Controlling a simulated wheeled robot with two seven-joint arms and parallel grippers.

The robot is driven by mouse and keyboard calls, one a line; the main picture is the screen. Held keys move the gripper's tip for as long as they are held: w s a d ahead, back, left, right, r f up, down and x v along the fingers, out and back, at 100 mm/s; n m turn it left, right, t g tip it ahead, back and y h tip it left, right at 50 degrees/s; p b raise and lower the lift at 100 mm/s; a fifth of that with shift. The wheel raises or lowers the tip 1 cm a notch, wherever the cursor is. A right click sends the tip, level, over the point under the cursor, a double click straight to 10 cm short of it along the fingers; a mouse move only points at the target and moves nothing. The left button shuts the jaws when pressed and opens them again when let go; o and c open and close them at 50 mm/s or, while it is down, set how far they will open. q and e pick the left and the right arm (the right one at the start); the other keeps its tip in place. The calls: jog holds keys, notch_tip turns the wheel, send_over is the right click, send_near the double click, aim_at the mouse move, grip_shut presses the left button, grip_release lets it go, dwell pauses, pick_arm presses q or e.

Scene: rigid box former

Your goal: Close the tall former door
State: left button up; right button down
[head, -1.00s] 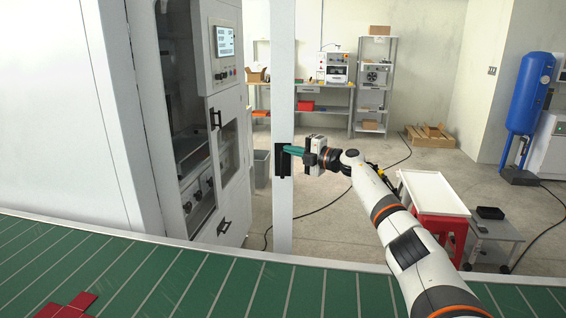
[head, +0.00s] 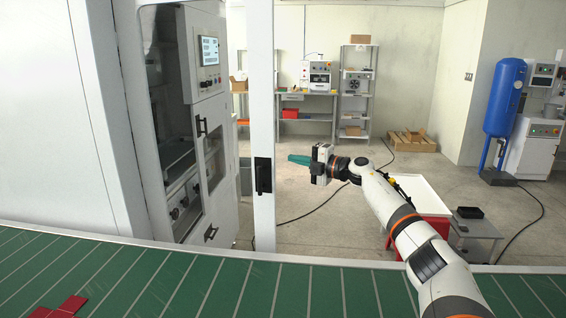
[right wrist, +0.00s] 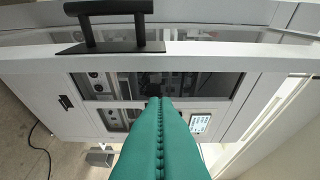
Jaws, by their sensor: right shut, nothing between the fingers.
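The tall former door (head: 261,80) stands open and shows nearly edge-on as a narrow white upright panel in the head view. Its black handle (head: 263,175) is on the panel at mid-height. My right gripper (head: 289,158) has green fingers, shut and empty, just right of the handle and apart from it. In the right wrist view the shut fingers (right wrist: 160,112) point toward the door's white edge (right wrist: 215,50), with the black handle (right wrist: 108,7) above them to the left. My left gripper is not in view.
The white former cabinet (head: 216,130) with its screen and dark opening stands left of the door. A green conveyor (head: 330,290) with a red cross-shaped piece (head: 64,308) runs along the front. A red cart (head: 428,195) stands behind my right arm. Floor between is mostly clear.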

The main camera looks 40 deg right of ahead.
jog(key=s, duration=0.3)
jog(key=n+g+y+p, duration=0.2)
jog(key=n+g+p, duration=0.45)
jog(key=g, duration=0.25)
send_over(259, 184)
jog(key=s+a, duration=0.4)
jog(key=s, duration=0.1)
jog(key=s+a+r+n+g+h+p, duration=0.2)
jog(key=s+r+g+h+p, duration=0.15)
jog(key=r+g+h, duration=0.35)
jog(key=shift+t+h, duration=0.5)
jog(key=p+x, duration=0.1)
jog(key=x, duration=0.3)
jog(key=w+d+p+x, duration=0.1)
jog(key=p+x, duration=0.1)
jog(key=x, duration=0.2)
jog(key=w+p+x, duration=0.1)
jog(key=x, duration=0.3)
jog(key=shift+d+r+p, duration=0.25)
jog(key=shift+r+p, duration=0.05)
jog(key=shift+p, duration=0.1)
jog(key=shift+w+d+f, duration=0.1)
jog(key=shift+w+d, duration=0.35)
jog(key=shift+w, duration=0.2)
